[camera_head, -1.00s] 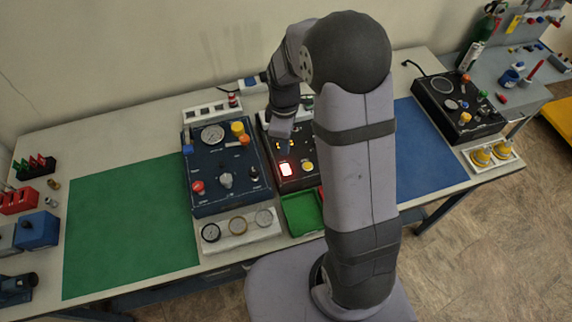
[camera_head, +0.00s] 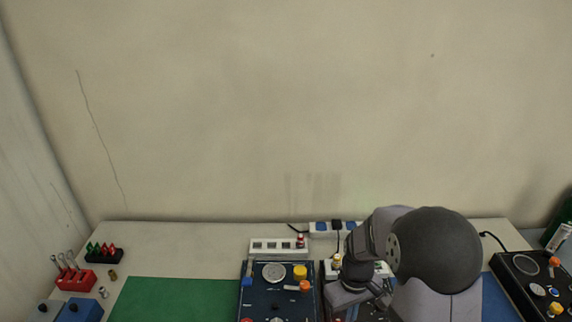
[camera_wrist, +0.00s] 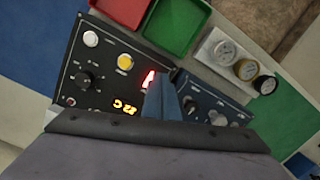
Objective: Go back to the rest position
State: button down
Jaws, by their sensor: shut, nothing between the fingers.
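My gripper (camera_wrist: 168,98) shows in the wrist view as two fingers closed together, with nothing between them. It hangs over the border between the black panel (camera_wrist: 105,62) and the dark blue panel (camera_wrist: 205,108). The black panel has a lit red display, yellow digits, a yellow button and a black knob. In the head view my arm is folded at the lower right, over the bench. The fingertips are hidden or too small to make out there.
The dark blue panel (camera_head: 258,299) with a gauge stands left of my arm. A white strip (camera_head: 279,246) and a power strip (camera_head: 335,228) lie behind it. The green mat (camera_head: 180,298) is clear. Another black panel (camera_head: 530,285) stands at right. A green tray (camera_wrist: 176,25) shows in the wrist view.

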jog(key=s+r+m+t+b, duration=0.1)
jog(key=s+r+m, duration=0.3)
jog(key=s, duration=0.9)
jog(key=shift+a+b, duration=0.25)
jog(key=shift+b, duration=0.5)
jog(key=c, duration=1.2)
grip_release()
jog(key=shift+r, duration=0.15)
jog(key=o, duration=0.6)
jog(key=shift+s+d+r+m+p, duration=0.1)
jog(key=shift+d+r+m+p, duration=0.2)
jog(key=shift+p, duration=0.25)
jog(key=o, duration=0.6)
jog(key=shift+s+d+f+m+g+p, duration=0.1)
jog(key=shift+s+d+m+g+p, duration=0.1)
jog(key=shift+s+d+g+p, duration=0.25)
jog(key=shift+s+d+f+m+g+p, duration=0.1)
jog(key=shift+s+d+m+g+p, duration=0.15)
jog(key=shift+s+p, duration=0.35)
jog(key=w+d+r+m+p, duration=0.1)
jog(key=w+d+r+m, duration=0.2)
jog(key=w+m, duration=0.2)
jog(key=w+d+r+m+t+p, duration=0.1)
jog(key=w+d+m, duration=0.3)
jog(key=w, duration=0.7)
jog(key=w+d+r+m+p, duration=0.2)
jog(key=w+d+r+m, duration=0.2)
jog(key=w+m, duration=0.4)
jog(key=shift+w+r, duration=0.15)
jog(key=shift+r, duration=0.15)
